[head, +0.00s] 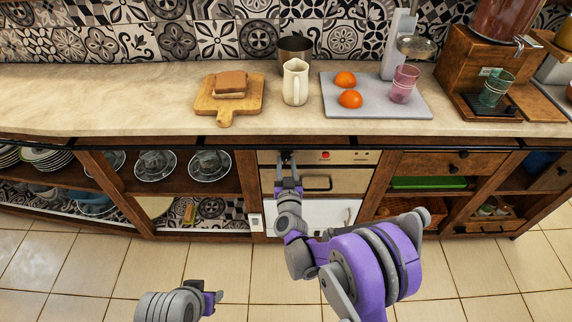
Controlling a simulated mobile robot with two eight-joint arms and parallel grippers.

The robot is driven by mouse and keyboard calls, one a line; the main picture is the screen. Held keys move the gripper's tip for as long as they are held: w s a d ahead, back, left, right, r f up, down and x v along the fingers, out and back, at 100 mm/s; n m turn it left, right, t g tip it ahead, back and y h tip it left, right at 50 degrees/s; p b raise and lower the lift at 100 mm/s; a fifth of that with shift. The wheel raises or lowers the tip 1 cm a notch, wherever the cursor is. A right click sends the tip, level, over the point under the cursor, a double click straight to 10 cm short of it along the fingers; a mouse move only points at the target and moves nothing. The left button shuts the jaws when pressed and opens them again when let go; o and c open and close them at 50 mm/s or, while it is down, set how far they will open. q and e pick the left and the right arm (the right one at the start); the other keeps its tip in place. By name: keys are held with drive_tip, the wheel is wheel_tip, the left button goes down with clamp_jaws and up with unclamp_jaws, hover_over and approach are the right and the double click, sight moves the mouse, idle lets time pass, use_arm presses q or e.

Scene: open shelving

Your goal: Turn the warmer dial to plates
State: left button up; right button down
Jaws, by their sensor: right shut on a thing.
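The warmer (345,182) is built in under the counter, with a beige front panel, a drawer-like door with a dark handle and a white door below. Its panel carries a red button or light and small dark marks on the right. A dark dial (287,158) sits at the left part of the panel. My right gripper (287,172) is at this dial, shut on it, and its fingers partly hide it. The dial's setting and labels cannot be read. My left gripper (214,299) is low in the picture, away from the warmer; its fingers are too small to judge.
The counter (150,90) above holds a cutting board with bread (229,108), a white pitcher (295,83) and a grey tray (375,112) with oranges and a glass. Open shelves with plates (155,166) flank the warmer on the left. The tiled floor in front is clear.

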drive_tip(key=m+b, duration=0.1)
drive_tip(key=m, duration=0.4)
drive_tip(key=shift+m, duration=0.4)
drive_tip(key=m+b, duration=0.1)
drive_tip(key=m, duration=0.5)
drive_tip(key=shift+f+m+h+b, duration=0.1)
drive_tip(key=shift+m+h+b, duration=0.2)
drive_tip(key=m, duration=0.6)
drive_tip(key=shift+m+h+b, duration=0.3)
drive_tip(key=shift+m+h, duration=0.1)
drive_tip(key=m, duration=0.6)
drive_tip(key=shift+m+h, duration=0.3)
drive_tip(key=shift+m, duration=0.1)
drive_tip(key=c, duration=0.5)
unclamp_jaws()
drive_tip(key=shift+s+f, duration=0.1)
drive_tip(key=shift+s, duration=0.05)
